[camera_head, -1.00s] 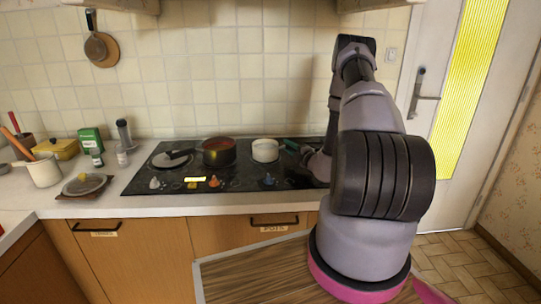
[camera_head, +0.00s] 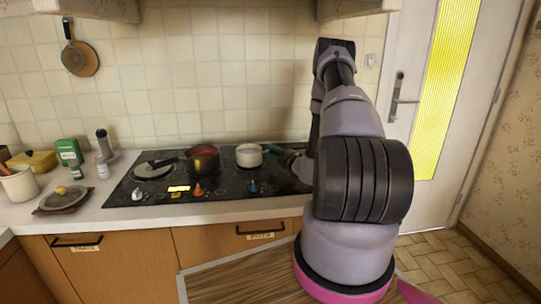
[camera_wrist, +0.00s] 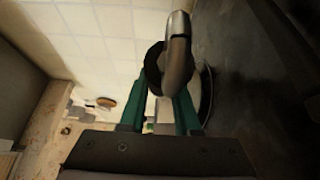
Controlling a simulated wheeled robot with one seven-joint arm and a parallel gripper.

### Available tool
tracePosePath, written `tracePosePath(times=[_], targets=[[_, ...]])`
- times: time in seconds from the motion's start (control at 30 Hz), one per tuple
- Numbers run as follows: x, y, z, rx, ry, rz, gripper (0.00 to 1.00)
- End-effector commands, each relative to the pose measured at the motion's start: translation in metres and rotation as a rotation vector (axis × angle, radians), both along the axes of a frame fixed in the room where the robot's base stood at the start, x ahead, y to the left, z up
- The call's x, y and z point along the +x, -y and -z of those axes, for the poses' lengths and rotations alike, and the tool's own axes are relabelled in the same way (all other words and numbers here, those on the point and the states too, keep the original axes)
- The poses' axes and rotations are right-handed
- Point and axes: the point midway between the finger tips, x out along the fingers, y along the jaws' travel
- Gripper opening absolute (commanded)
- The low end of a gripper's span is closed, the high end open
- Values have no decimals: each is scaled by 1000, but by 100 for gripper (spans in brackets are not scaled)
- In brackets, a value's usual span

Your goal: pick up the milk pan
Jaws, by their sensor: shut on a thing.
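The milk pan, a small white pan (camera_head: 249,156), stands on the black hob, right of a red-brown pot. My gripper (camera_head: 283,152) is at its right side, at the handle, partly hidden by my arm. In the wrist view the green fingers of my gripper (camera_wrist: 160,105) are shut on the pan's handle (camera_wrist: 177,68), which is dark with a metallic end. The pan's body is mostly hidden behind the handle and the right finger there.
The red-brown pot (camera_head: 203,160) sits close left of the pan. A lid (camera_head: 152,170) lies on the hob (camera_head: 225,186) farther left. The tiled wall (camera_head: 220,95) is close behind. A white door (camera_head: 400,130) stands to the right.

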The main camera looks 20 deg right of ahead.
Motion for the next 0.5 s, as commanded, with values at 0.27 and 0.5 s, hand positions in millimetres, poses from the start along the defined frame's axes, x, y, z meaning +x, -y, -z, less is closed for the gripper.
tracePosePath(times=[0.27,0.5], targets=[[-3,1,-27,2,2,3,0],[-43,11,-25,4,-1,5,0]])
